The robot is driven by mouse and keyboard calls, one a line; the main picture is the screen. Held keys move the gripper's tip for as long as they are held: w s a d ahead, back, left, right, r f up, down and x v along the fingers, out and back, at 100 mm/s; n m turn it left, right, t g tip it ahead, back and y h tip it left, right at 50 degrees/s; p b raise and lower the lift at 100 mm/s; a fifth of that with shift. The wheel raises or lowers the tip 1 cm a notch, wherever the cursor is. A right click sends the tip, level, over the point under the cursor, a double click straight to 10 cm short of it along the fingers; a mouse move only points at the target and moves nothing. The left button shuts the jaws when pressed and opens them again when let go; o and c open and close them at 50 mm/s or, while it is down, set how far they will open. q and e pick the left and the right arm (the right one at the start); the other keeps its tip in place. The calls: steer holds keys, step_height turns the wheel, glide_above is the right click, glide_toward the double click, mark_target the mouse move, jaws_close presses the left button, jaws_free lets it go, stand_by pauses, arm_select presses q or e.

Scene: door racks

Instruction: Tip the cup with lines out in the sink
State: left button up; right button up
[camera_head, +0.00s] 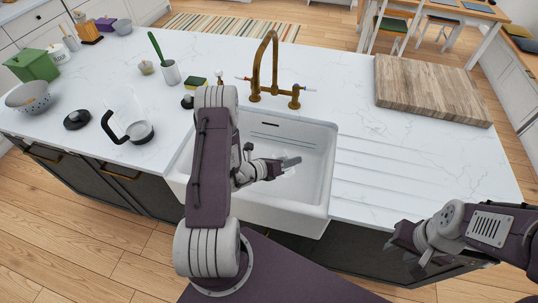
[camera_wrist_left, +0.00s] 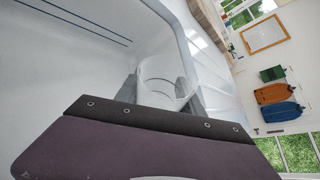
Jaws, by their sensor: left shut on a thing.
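My left gripper (camera_head: 290,163) is inside the white sink (camera_head: 318,165), above its floor. In the left wrist view, its two grey fingers (camera_wrist_left: 162,92) are shut on a clear glass cup (camera_wrist_left: 165,72), one on each side. The cup is see-through and faint in the head view, and I cannot make out lines on it. I cannot tell its exact tilt or whether anything is in it. The sink wall with dark slits (camera_wrist_left: 70,22) is beside the cup. My right gripper (camera_head: 400,256) is empty, with fingers apart, low in front of the counter at right.
A brass faucet (camera_head: 264,68) stands behind the sink. A wooden board (camera_head: 430,88) lies at right. A glass pot with a black handle (camera_head: 138,132), a black lid (camera_head: 77,120), a colander (camera_head: 28,97) and a sponge (camera_head: 195,83) are left of the sink. The ribbed drainboard is clear.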

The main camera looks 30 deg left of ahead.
mark_target(294, 171)
arm_select(q)
steer(key=d+f+m+y+b, duration=0.1)
steer(key=s+d+f+m+y+b, duration=0.1)
steer(key=b, duration=0.1)
steer(key=shift+d+f+m, duration=0.2)
steer(key=shift+d+m, duration=0.2)
steer(key=shift+d+m+t+y+b, duration=0.25)
steer(key=shift+m+t+y+b, duration=0.05)
steer(key=shift+b, duration=0.15)
steer(key=shift+s+d+r+m+t+y, duration=0.1)
steer(key=shift+d+r+m+t+y, duration=0.1)
steer(key=shift+r+m, duration=0.15)
steer(key=shift+d+r+m+t+y, duration=0.1)
steer(key=shift+r+m+y, duration=0.15)
steer(key=shift+r, duration=0.2)
